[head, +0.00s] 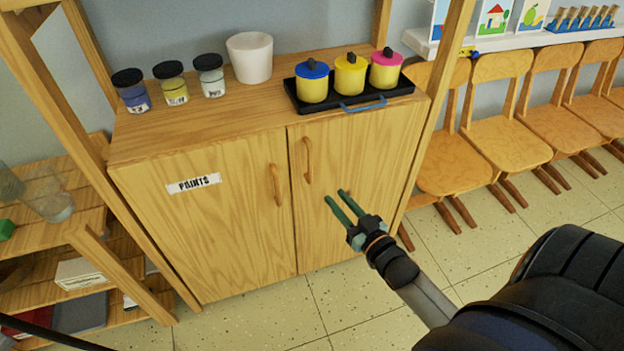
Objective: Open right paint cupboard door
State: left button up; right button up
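The wooden paint cupboard stands in the middle of the head view with both doors shut. Its right door (366,165) has a vertical wooden handle (308,160) near its left edge. The left door (215,240) has a similar handle (276,185) and a "PAINTS" label (193,183). My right gripper (336,202) is in front of the right door, below and to the right of its handle. Its two green fingers are apart with nothing between them, and it does not touch the handle. My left gripper is not in view.
On the cupboard top stand several jars (170,83), a white cup (250,58) and a black tray (352,107) with three yellow pots. Wooden chairs (505,137) line the right wall. A shelf (60,226) stands at left. The floor (345,305) before the cupboard is clear.

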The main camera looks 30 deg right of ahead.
aim_at(311, 167)
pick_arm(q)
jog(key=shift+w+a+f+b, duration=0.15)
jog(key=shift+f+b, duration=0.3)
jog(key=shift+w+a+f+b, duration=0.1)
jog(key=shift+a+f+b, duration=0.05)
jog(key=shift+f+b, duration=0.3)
pick_arm(e)
jog(key=shift+w+d+r, duration=0.1)
jog(key=shift+w+d, duration=0.1)
jog(key=shift+w, duration=3.15)
jog(key=shift+w+d, duration=0.15)
jog(key=shift+w, duration=3.15)
jog(key=shift+c, duration=0.2)
grip_shut()
